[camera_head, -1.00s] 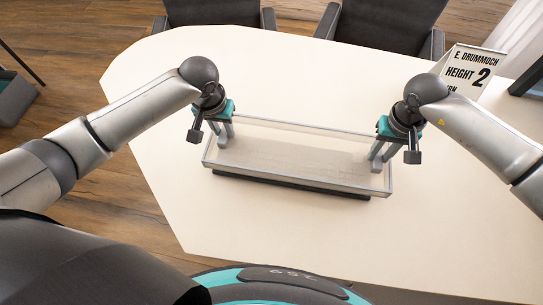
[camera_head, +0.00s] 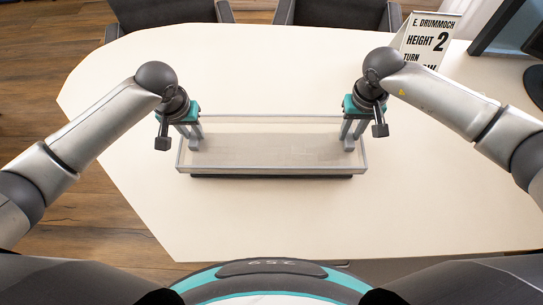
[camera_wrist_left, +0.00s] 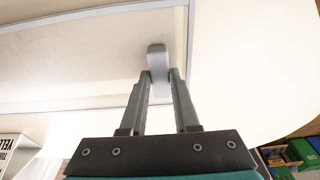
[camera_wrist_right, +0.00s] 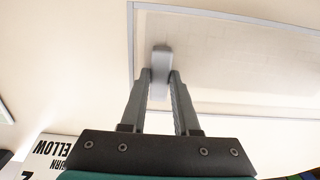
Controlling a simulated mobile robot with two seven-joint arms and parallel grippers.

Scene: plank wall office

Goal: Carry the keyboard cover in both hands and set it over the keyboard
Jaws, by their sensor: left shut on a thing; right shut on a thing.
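The keyboard cover (camera_head: 270,151), a long clear box with a grey rim, spans between my grippers over the pale table. My left gripper (camera_head: 190,141) is shut on a grey handle at the cover's left end; this grip shows in the left wrist view (camera_wrist_left: 160,74). My right gripper (camera_head: 350,141) is shut on the matching handle at the right end, also in the right wrist view (camera_wrist_right: 160,76). The cover looks level. A dark strip (camera_head: 272,177) shows below its front edge; I cannot tell what it is. No keyboard is clearly visible.
A sign (camera_head: 430,38) with "HEIGHT 2" stands at the table's back right. A dark monitor (camera_head: 503,28) and a round black base (camera_head: 536,87) are at the right edge. Chairs (camera_head: 340,13) stand behind the table. The table (camera_head: 250,215) is bare in front of the cover.

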